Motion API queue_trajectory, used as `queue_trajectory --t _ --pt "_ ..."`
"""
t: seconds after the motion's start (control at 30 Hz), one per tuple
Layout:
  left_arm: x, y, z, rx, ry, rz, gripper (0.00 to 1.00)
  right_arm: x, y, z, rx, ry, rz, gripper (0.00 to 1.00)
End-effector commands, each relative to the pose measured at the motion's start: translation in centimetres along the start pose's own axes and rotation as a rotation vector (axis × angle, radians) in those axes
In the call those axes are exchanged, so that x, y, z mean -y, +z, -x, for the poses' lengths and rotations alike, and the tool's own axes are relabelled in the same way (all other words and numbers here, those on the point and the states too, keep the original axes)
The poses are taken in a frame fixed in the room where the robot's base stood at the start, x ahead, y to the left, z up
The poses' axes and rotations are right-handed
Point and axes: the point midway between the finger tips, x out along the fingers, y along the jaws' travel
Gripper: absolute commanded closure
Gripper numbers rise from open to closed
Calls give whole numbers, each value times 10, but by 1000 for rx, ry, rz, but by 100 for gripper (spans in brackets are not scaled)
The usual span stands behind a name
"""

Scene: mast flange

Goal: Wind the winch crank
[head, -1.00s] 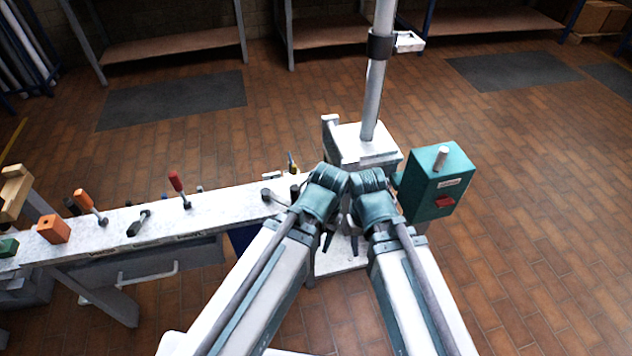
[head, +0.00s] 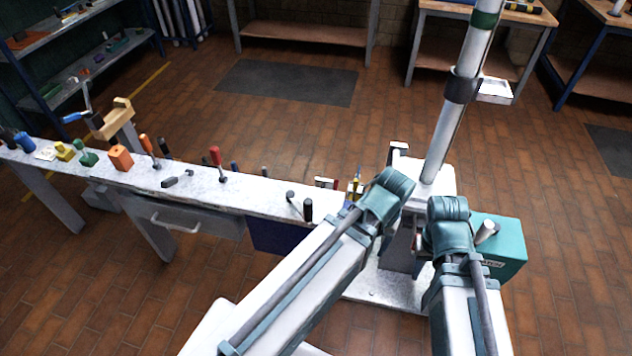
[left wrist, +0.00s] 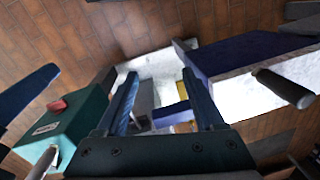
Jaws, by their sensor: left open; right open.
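A black-gripped, crank-like part (head: 308,209) stands at the bench's right end, beside a dark round knob; I cannot tell for sure that it is the winch crank. Its rounded grip seems to show in the left wrist view (left wrist: 284,88), right of my left gripper (left wrist: 161,74). That gripper's two fingers are apart with nothing held between them; the forearm hides it in the head view. My right gripper (head: 420,248) is mostly hidden by its wrist, beside the mast's base. It is open; I see nothing held.
The grey mast (head: 452,110) rises from a white base. A teal box (head: 508,245) with a pale peg stands right of my right wrist. The white bench (head: 255,187) carries several tools. A crank-like part with a blue handle (head: 75,117) is at far left.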

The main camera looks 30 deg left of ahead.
Motion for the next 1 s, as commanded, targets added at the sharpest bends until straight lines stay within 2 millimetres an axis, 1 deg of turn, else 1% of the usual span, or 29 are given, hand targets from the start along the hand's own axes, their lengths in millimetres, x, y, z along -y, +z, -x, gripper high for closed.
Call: queue_trajectory --t 0.03,0.07,0.1,0.17,0.2,0.3,0.4,0.5,0.6,0.7,1.0 --pt "20 -9 14 3 9 157 30 -1 1 15 0 0 0 50" --pt "31 -13 18 4 15 264 30 -2 1 20 0 0 0 50" --pt "47 -19 23 7 22 411 30 -2 2 27 0 0 0 50" --pt "70 -26 30 12 34 630 30 -3 2 36 0 0 0 50" --pt "85 -29 35 16 42 771 30 -4 3 42 0 0 0 50" --pt "122 -36 44 26 58 1101 30 -5 3 54 0 0 -1 50" --pt "153 -39 51 38 71 1376 30 -6 4 64 0 0 -1 50" --pt "175 -40 56 49 81 1579 30 -7 4 71 0 0 -1 50" --pt "189 -39 58 55 86 1708 30 -7 4 74 0 0 -1 50" --pt "196 -39 58 59 88 1771 30 -7 4 75 0 0 -1 50" --pt "195 -39 55 60 89 1785 30 -7 4 71 0 0 -1 50"
